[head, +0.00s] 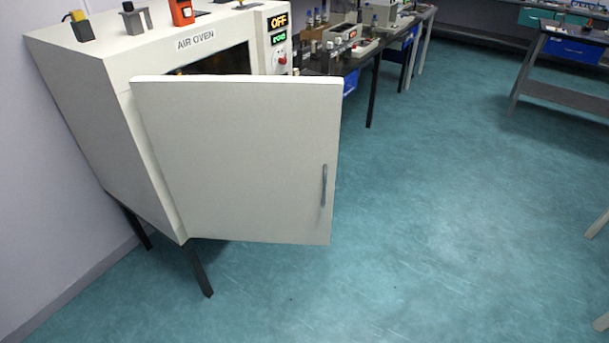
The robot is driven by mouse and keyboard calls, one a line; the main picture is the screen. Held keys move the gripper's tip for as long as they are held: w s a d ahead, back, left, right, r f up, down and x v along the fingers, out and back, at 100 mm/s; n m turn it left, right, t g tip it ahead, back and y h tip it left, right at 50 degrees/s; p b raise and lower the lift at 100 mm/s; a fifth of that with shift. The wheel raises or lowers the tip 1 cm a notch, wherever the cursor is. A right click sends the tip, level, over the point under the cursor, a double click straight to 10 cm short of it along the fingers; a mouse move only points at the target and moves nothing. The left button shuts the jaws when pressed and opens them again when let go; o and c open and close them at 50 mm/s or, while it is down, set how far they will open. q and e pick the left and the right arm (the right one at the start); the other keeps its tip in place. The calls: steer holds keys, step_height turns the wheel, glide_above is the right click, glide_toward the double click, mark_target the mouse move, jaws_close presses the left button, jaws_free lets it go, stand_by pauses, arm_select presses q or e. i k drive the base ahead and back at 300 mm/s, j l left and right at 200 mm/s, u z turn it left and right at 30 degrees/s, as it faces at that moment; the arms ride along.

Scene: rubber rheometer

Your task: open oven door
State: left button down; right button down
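The air oven (110,62) is a large off-white box on dark legs at the left. Its door (240,155) is hinged at the left side and stands partly open, swung out toward me. A grey vertical handle (324,185) is on the door's right side. A strip of the dark oven inside shows above the door's top edge; the door hides the rest. The control panel (279,40) reads OFF on its upper display and has a red and white knob. Neither of my grippers is in view.
Small items, among them an orange device (182,12), stand on top of the oven. A dark bench (345,66) with instruments runs behind it. Another bench (570,50) with a blue drawer is at the upper right. The teal floor (450,200) right of the door is clear.

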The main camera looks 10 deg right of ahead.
mark_target(252, 157)
steer(key=i+l+u, duration=0.1)
steer(key=u, duration=0.3)
steer(key=i+l+u, duration=0.1)
steer(key=l+u, duration=0.15)
steer(key=u, duration=0.15)
steer(key=l+u, duration=0.25)
steer(key=u, duration=0.15)
steer(key=i+l+u, duration=0.1)
steer(key=l+u, duration=0.15)
steer(key=u, duration=0.15)
